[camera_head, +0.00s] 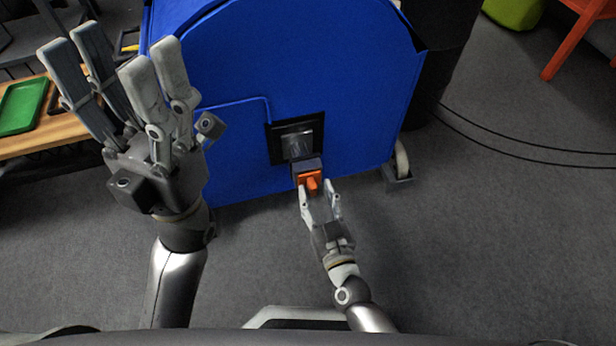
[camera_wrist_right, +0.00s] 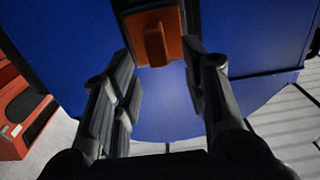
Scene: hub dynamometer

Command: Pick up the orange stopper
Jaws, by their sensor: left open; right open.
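The orange stopper (camera_head: 311,182) sits at the lower front of the blue machine (camera_head: 330,60), just below a dark square opening (camera_head: 297,141). My right gripper (camera_head: 320,188) is open, with its fingertips close to the stopper in the head view. In the right wrist view the stopper (camera_wrist_right: 155,42) shows as an orange block with a raised grip, ahead of the open fingers (camera_wrist_right: 160,65) and near their tips. I cannot tell whether the fingers touch it. My left gripper (camera_head: 115,65) is raised at the left, open and empty, apart from the machine.
A wooden bench (camera_head: 45,135) with a green tray (camera_head: 22,106) stands at the left. Black cables (camera_head: 520,155) run across the floor at right. A caster (camera_head: 400,165) supports the machine's right side. An orange stool (camera_head: 566,45) stands at the upper right. The right floor is mostly clear.

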